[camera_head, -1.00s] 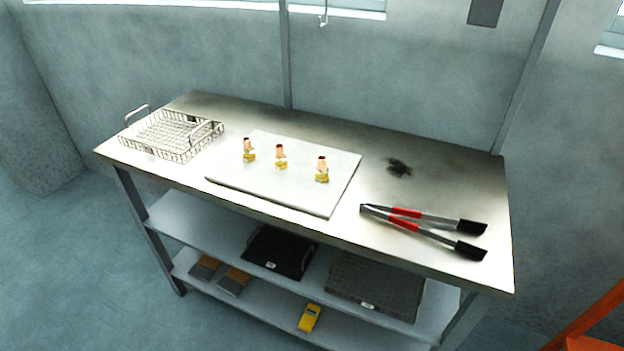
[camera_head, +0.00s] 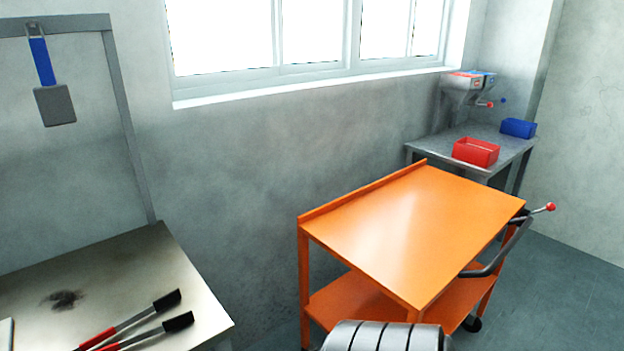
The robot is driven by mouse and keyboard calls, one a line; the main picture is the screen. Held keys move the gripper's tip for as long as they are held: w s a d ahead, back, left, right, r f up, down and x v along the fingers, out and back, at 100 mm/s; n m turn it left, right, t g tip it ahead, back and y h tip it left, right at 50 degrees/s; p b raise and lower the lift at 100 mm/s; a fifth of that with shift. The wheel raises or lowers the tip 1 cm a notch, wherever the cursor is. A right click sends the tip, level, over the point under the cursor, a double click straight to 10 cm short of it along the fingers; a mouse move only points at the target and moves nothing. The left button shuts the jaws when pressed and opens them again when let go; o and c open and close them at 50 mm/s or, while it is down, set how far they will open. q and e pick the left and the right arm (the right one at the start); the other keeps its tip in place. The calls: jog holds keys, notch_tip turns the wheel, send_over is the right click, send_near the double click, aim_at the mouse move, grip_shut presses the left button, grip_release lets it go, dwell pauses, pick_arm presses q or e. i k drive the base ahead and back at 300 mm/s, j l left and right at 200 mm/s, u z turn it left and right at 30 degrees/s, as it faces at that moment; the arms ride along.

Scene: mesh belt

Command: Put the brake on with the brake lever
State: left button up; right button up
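An orange two-tier cart (camera_head: 415,225) stands right of centre. A short lever with a red ball knob (camera_head: 541,210) sticks out at its right end, near the top corner, pointing right and slightly up. It looks like the brake lever. A dark grey push handle (camera_head: 499,252) bends out from the same end, just below it. A black caster (camera_head: 472,323) shows under the cart. Neither of my grippers is in view, and nothing touches the lever.
A steel workbench (camera_head: 150,265) with tongs (camera_head: 140,322) stands at the left. Behind the cart is a side table (camera_head: 475,142) with a red bin (camera_head: 475,151), a blue bin (camera_head: 518,128) and a hopper dispenser (camera_head: 466,88). Floor right of the cart (camera_head: 565,290) is clear.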

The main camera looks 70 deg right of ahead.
aim_at(550, 207)
jog(key=z, duration=3.65)
jog(key=i+l, duration=0.25)
jog(key=i, duration=0.3)
jog(key=i+l+u, duration=0.15)
jog(key=i+l, duration=0.15)
jog(key=i, duration=0.3)
jog(key=i+l, duration=0.35)
jog(key=i, duration=0.2)
jog(key=i+l+u, duration=0.1)
jog(key=i+l, duration=0.2)
jog(key=i, duration=0.25)
jog(key=i+l+u, duration=0.1)
jog(key=i+l, duration=0.3)
jog(key=i, duration=0.15)
